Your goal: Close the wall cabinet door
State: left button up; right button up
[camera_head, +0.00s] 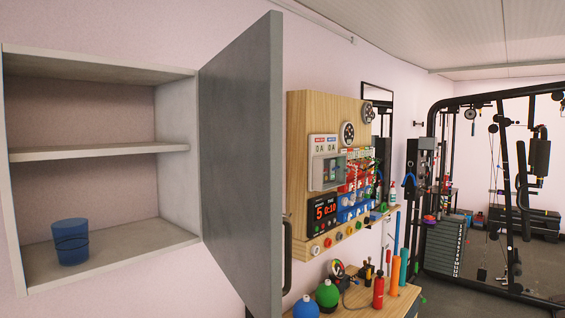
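The wall cabinet (178,190) hangs on the pink wall at the left, with two open compartments and one middle shelf. Its grey door (240,165) is hinged at the cabinet's right side and stands wide open, jutting out from the wall. A dark handle (287,255) shows past the door's free edge, low down. A blue cup (71,241) stands upright in the lower compartment. The upper compartment looks empty. Neither of my grippers shows in this view.
Right of the door is a wooden panel (300,120) with gauges, switches and a timer. Below it a wooden bench (390,304) holds a green ball-shaped thing (328,295) and red, orange and blue cylinders. A black gym rack (436,190) stands at the right, with grey floor around it.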

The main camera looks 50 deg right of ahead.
aim_at(240, 89)
jog(key=l, duration=1)
jog(key=i+l+z, duration=0.15)
jog(key=l, duration=0.8)
jog(key=k, duration=0.05)
